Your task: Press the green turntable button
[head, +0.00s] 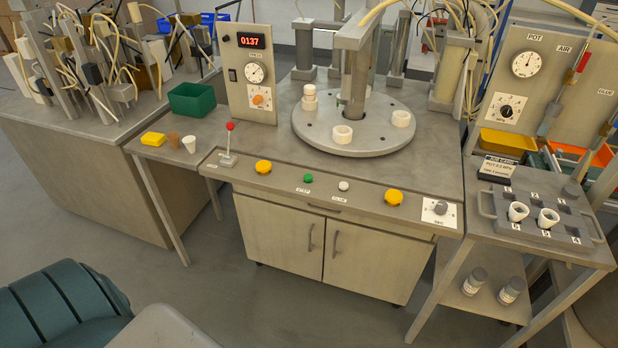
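The green button (308,178) sits on the front strip of the workbench, left of a small white button (343,186). A small label lies in front of it, too small to read surely. Nothing covers the green button. The round grey turntable (375,139) is behind it and carries several white ring-shaped parts, such as one at the front (342,135). One part at the turntable's left looks stacked or taller (309,98). Neither of my grippers is in view.
Yellow buttons flank the green one, left (263,167) and right (393,197). A red-knobbed lever (229,143) stands left on the bench. A grey tray (530,232) with white parts is on the right side table. The space above the front strip looks clear.

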